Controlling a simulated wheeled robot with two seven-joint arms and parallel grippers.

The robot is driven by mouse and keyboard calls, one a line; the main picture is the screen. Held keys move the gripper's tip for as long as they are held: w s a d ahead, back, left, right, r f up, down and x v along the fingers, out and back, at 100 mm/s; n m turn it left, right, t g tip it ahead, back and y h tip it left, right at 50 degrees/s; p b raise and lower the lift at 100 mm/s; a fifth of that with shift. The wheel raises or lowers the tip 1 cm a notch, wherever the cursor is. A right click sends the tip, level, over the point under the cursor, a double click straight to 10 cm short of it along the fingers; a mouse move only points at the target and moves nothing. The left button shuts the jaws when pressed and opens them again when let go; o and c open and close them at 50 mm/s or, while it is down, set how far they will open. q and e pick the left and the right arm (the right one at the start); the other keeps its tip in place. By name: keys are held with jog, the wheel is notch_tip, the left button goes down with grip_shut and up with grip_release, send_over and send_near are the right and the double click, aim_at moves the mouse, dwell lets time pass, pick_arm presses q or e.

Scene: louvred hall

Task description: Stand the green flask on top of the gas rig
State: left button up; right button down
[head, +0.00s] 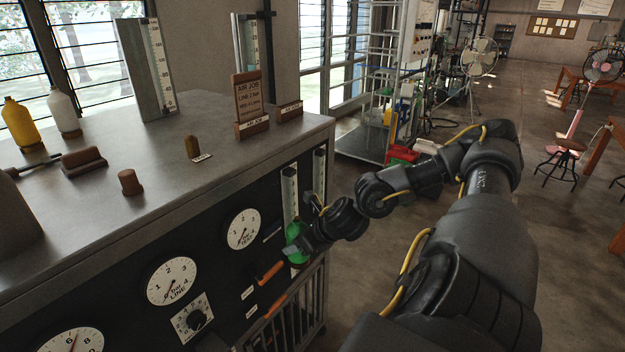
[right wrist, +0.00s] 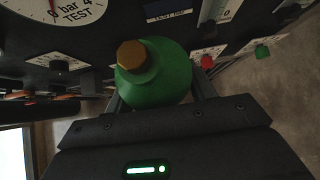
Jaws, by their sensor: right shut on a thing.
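The green flask (head: 295,238) is held in front of the gas rig's dark front panel, below the level of its top. My right gripper (head: 298,245) is shut on it, and the arm partly hides it. In the right wrist view, the flask (right wrist: 160,85) has a brown-gold cap and sits between the two fingers (right wrist: 155,95). The gas rig (head: 230,133) has a flat grey metal top, with gauges on its front. My left gripper is not in view.
Bare top lies between the stopper and the front edge.

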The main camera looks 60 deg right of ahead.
jog(key=a+f+n+y+b, duration=0.15)
jog(key=a+f, duration=0.25)
jog(key=a, duration=0.6)
jog(key=a+f+n+y+b, duration=0.1)
jog(key=a+f+n+y, duration=0.3)
jog(key=a, duration=0.6)
jog(key=w+a+r+n+g+y+b, duration=0.1)
jog(key=a+r+n, duration=0.1)
jog(key=a, duration=0.9)
jog(key=w+a+r+n+g+y+b, duration=0.1)
jog(key=a+r+n+g, duration=0.1)
jog(key=a, duration=0.9)
jog(key=shift+r+n+g+b, duration=0.3)
jog(key=shift+r+n+b, duration=0.1)
jog(key=shift+r+n, duration=0.45)
